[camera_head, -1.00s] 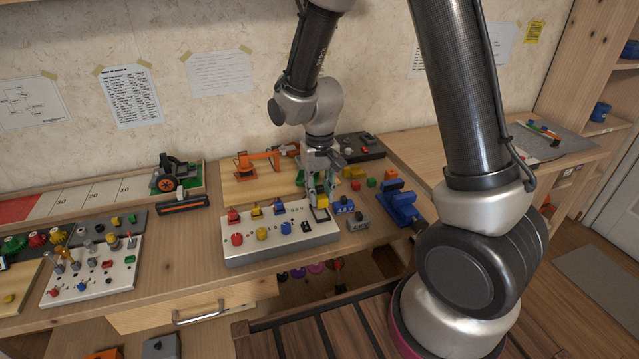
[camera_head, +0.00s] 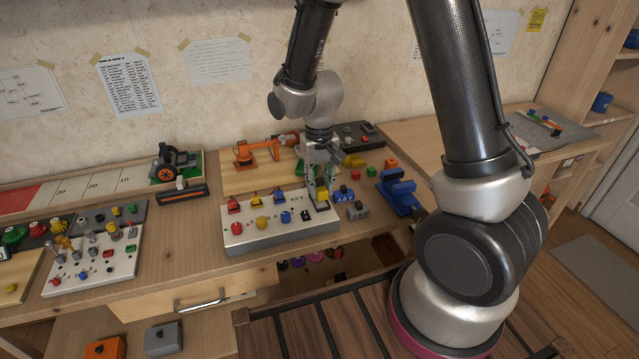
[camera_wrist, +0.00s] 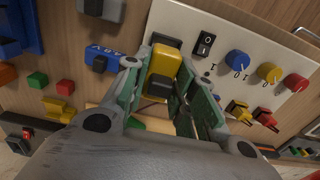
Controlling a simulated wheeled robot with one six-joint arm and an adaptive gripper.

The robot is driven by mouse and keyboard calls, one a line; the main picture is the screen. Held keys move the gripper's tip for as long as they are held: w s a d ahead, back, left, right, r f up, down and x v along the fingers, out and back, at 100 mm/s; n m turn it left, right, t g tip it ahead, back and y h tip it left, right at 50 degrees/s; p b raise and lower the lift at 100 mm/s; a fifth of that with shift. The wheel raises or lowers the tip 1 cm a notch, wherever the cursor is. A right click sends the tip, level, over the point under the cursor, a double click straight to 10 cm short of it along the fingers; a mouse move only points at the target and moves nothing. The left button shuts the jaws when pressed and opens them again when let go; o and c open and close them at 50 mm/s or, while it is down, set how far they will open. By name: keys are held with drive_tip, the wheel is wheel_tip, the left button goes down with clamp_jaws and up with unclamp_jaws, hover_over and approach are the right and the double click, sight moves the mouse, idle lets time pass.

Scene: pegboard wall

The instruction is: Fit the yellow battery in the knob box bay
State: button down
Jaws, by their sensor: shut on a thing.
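The knob box (camera_head: 270,238) is a white panel on the bench with red, yellow and blue knobs. It also shows at the upper right of the wrist view (camera_wrist: 222,28). My gripper (camera_head: 320,197) points down over the box's right end. In the wrist view my gripper (camera_wrist: 170,88) is shut on the yellow battery (camera_wrist: 164,62), which has a dark part below its yellow face. The battery is at a dark opening (camera_wrist: 163,40) near the panel's end, beside a black rocker switch. I cannot tell how deep it sits. The fingers hide most of its sides.
A blue switch block (camera_head: 343,194) and a grey one (camera_head: 357,210) stand close right of the box. A blue vise-like tool (camera_head: 402,194) is further right. An orange arm model (camera_head: 257,152) stands behind. A second panel (camera_head: 95,265) with pegs is at the left.

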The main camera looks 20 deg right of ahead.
sight(320, 179)
drive_tip(key=shift+f, duration=0.2)
idle(0.5)
drive_tip(key=shift+f, duration=0.35)
drive_tip(key=shift+f, duration=0.35)
idle(0.5)
drive_tip(key=shift+f, duration=0.3)
drive_tip(key=shift+f, duration=0.25)
idle(0.6)
drive_tip(key=c, duration=0.7)
unclamp_jaws()
drive_tip(key=shift+r, duration=0.1)
drive_tip(key=shift+r, duration=3.45)
